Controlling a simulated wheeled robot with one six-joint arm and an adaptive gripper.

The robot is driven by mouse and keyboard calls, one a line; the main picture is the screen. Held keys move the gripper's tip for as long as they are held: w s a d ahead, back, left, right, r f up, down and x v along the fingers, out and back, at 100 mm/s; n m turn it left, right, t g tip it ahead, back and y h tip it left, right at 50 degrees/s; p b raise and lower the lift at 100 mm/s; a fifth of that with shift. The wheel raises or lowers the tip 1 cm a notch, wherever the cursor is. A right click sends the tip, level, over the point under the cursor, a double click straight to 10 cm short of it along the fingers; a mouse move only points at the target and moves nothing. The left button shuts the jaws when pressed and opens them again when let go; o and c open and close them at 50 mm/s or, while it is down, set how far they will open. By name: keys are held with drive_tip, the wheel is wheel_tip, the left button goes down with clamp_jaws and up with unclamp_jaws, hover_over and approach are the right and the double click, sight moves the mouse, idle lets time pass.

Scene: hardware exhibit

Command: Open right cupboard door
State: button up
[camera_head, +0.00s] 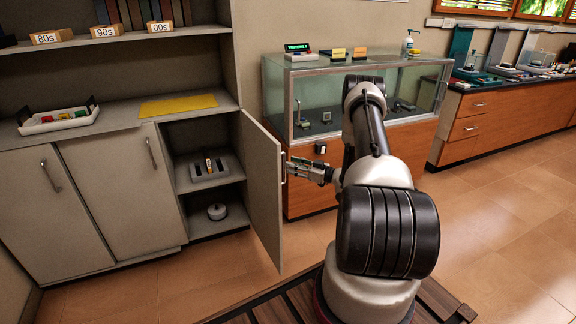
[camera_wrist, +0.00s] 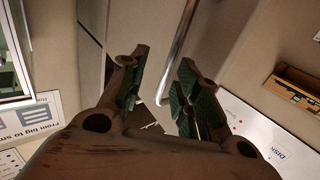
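The right cupboard door (camera_head: 263,190) stands swung well out from the grey cabinet, and its compartment is exposed. A metal bar handle (camera_head: 284,168) is on the door's outer face, near its free edge. My gripper (camera_head: 298,170) is beside this handle, on the outer side of the door. In the wrist view, my gripper's (camera_wrist: 160,88) two green-padded fingers are apart. The handle bar (camera_wrist: 178,52) runs down through the gap between them, and I see no clear contact with either finger.
Two shut doors (camera_head: 122,190) are to the left. A glass display case (camera_head: 320,95) on a wooden base stands close behind my arm. Open tiled floor (camera_head: 500,215) lies right.

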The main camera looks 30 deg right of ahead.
drive_tip(key=v, duration=0.8)
drive_tip(key=shift+s+d, duration=0.15)
drive_tip(key=shift+s, duration=0.05)
drive_tip(key=shift+f, duration=0.15)
